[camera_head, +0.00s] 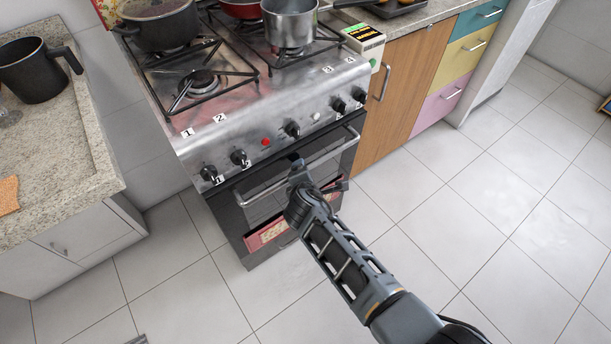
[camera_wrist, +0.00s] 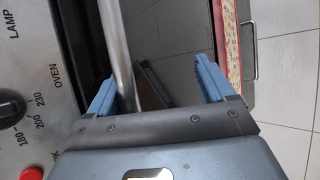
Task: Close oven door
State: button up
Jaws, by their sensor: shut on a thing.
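The oven door (camera_head: 262,205) is a dark panel below the stove's control panel, with a metal bar handle (camera_head: 330,150) across its top. It looks near upright; I cannot tell whether it is fully closed. My gripper (camera_head: 296,172) is at the middle of the handle and hides part of the door. In the wrist view, the handle (camera_wrist: 117,45) runs between the fingers of my gripper (camera_wrist: 157,88), close beside the left one, with the dark door glass (camera_wrist: 165,40) beyond. My gripper is shut on the handle, though the fingers look well apart.
Knobs (camera_head: 240,157) line the stove front (camera_head: 270,115). A red patterned strip (camera_head: 268,234) sits low on the front. Pots (camera_head: 290,20) stand on the hob. A counter (camera_head: 70,150) is at left, a wooden cabinet (camera_head: 405,90) at right.

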jog(key=w+r+y, duration=0.1)
jog(key=w+a+r+t, duration=0.1)
jog(key=shift+w+a+y, duration=0.2)
jog(key=shift+w+y, duration=0.2)
jog(key=shift+c, duration=0.5)
jog(key=shift+s+d+r, duration=0.1)
jog(key=shift+s, duration=0.1)
jog(key=shift+c, duration=0.3)
jog(key=shift+g+h, duration=0.3)
jog(key=shift+h, duration=0.4)
jog(key=p+v, duration=0.1)
jog(key=v, duration=0.1)
jog(key=p+v, duration=0.1)
jog(key=v, duration=0.1)
jog(key=s+f+p+v, duration=0.1)
jog(key=v, duration=0.2)
jog(key=shift+w+d+f, duration=0.1)
jog(key=shift+d+f, duration=0.05)
jog(key=shift+d, duration=0.05)
jog(key=shift+c, duration=0.6)
jog(key=shift+s+d, duration=0.15)
jog(key=shift+s, duration=0.55)
jog(key=shift+s, duration=0.15)
